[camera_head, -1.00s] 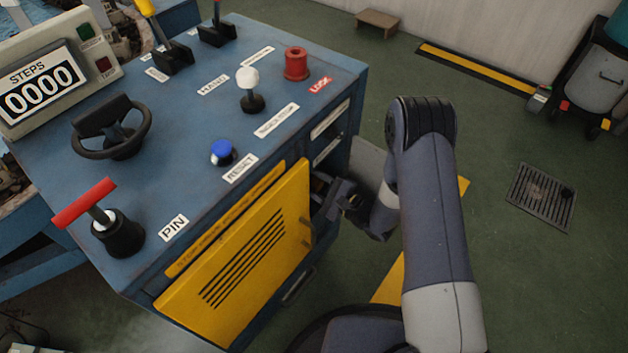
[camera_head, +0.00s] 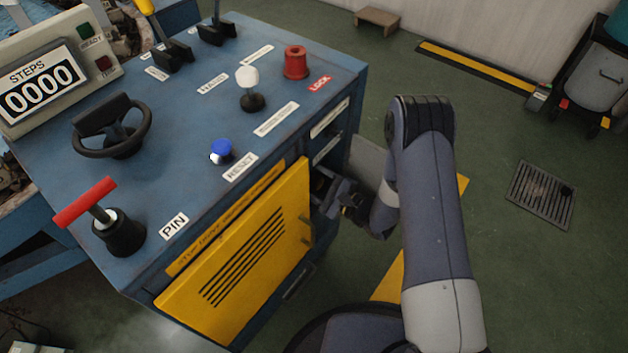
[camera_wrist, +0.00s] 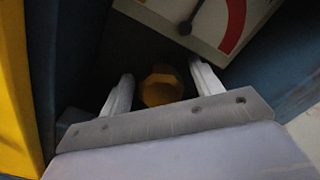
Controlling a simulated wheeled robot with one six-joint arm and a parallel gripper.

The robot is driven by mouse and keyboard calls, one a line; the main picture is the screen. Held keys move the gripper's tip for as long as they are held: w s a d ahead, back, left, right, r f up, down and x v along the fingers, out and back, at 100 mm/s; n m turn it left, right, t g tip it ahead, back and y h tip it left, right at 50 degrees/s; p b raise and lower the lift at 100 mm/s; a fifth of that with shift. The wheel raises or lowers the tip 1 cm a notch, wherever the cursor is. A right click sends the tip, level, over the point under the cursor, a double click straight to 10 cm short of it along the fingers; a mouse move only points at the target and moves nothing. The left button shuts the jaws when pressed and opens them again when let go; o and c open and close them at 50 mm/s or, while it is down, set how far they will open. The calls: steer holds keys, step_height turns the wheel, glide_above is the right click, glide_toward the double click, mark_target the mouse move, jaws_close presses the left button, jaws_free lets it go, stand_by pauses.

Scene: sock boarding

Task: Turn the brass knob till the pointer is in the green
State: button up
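The brass knob (camera_wrist: 162,88) shows in the wrist view between the two pale fingers of my gripper (camera_wrist: 160,70). The fingers stand apart on either side of it, with dark gaps, so the gripper looks open around the knob. Above the knob is a white gauge face (camera_wrist: 212,14) with part of a red arc and a dark pointer (camera_wrist: 195,14). The pointer is in the white area, left of the red. No green shows; the gauge is cut off by the frame. In the head view my gripper (camera_head: 326,190) reaches into the cabinet's side, hiding the knob.
The yellow door (camera_head: 240,262) of the blue cabinet (camera_head: 190,115) is close to the left of my gripper; its yellow edge (camera_wrist: 14,90) shows in the wrist view. A blue wall (camera_wrist: 278,62) stands at right. Levers and buttons stand on the cabinet top.

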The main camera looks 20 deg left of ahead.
steer(key=p+v, duration=0.1)
steer(key=v, duration=0.9)
steer(key=shift+s+d+p, duration=0.15)
steer(key=shift+d+p, duration=0.2)
steer(key=b+x, duration=0.1)
steer(key=x, duration=1)
steer(key=shift+b, duration=0.4)
steer(key=shift+d, duration=0.1)
